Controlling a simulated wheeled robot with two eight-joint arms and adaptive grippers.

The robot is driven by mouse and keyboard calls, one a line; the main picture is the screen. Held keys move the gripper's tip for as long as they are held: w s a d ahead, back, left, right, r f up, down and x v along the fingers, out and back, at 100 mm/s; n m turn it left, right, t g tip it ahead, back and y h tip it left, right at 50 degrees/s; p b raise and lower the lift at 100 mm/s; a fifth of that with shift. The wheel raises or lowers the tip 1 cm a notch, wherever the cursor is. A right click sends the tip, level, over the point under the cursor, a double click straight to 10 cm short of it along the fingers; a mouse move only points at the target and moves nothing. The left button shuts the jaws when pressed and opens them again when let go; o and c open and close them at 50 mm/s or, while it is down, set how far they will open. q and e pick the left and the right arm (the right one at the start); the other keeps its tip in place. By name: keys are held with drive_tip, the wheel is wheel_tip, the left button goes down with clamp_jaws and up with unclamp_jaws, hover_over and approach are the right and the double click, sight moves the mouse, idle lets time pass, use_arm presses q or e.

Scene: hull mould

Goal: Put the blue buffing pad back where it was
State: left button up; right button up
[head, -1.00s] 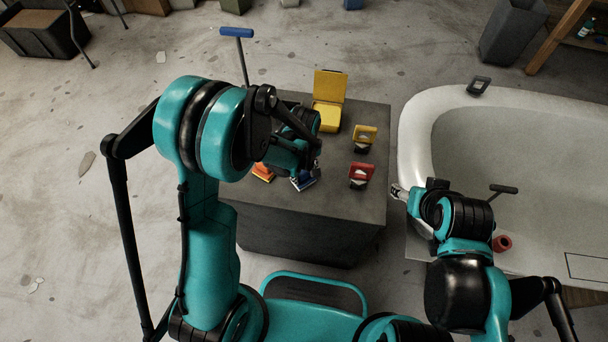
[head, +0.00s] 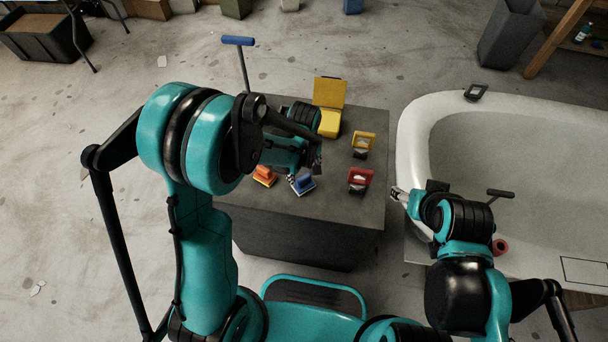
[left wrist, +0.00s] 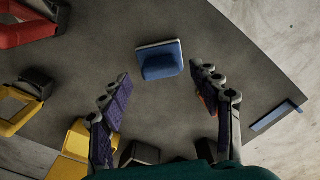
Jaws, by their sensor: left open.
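The blue buffing pad (head: 302,184), a blue block on a paler base, rests on the dark worktop near its front edge. It also shows in the left wrist view (left wrist: 160,62), beyond the fingertips and between their lines. My left gripper (head: 316,160) is above and behind the pad in the head view, clear of it. In the left wrist view its fingers (left wrist: 162,84) are spread with nothing between them. My right gripper (head: 399,193) is beside the worktop's right edge, by the white mould; its jaw opening is too small to judge.
An orange pad (head: 264,176) sits left of the blue one. A red tool (head: 359,180), a yellow tool (head: 362,142) and an open yellow box (head: 328,122) stand on the worktop (head: 330,210). A blue T-handle (head: 238,41) rises behind. The white hull mould (head: 412,125) is at right.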

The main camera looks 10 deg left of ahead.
use_arm(q)
wheel_tip(320, 180, up, 7)
drive_tip(key=p, duration=0.3)
wheel_tip(320, 180, up, 9)
drive_tip(key=m+t, duration=0.3)
hover_over(304, 178)
drive_tip(key=s+a, duration=0.4)
drive_tip(key=s+a+r+m+t, duration=0.4)
drive_tip(key=s+r+m, duration=0.1)
drive_tip(key=s+m, duration=0.1)
drive_tip(key=shift+s+a+r, duration=0.2)
drive_tip(key=shift+s, duration=0.55)
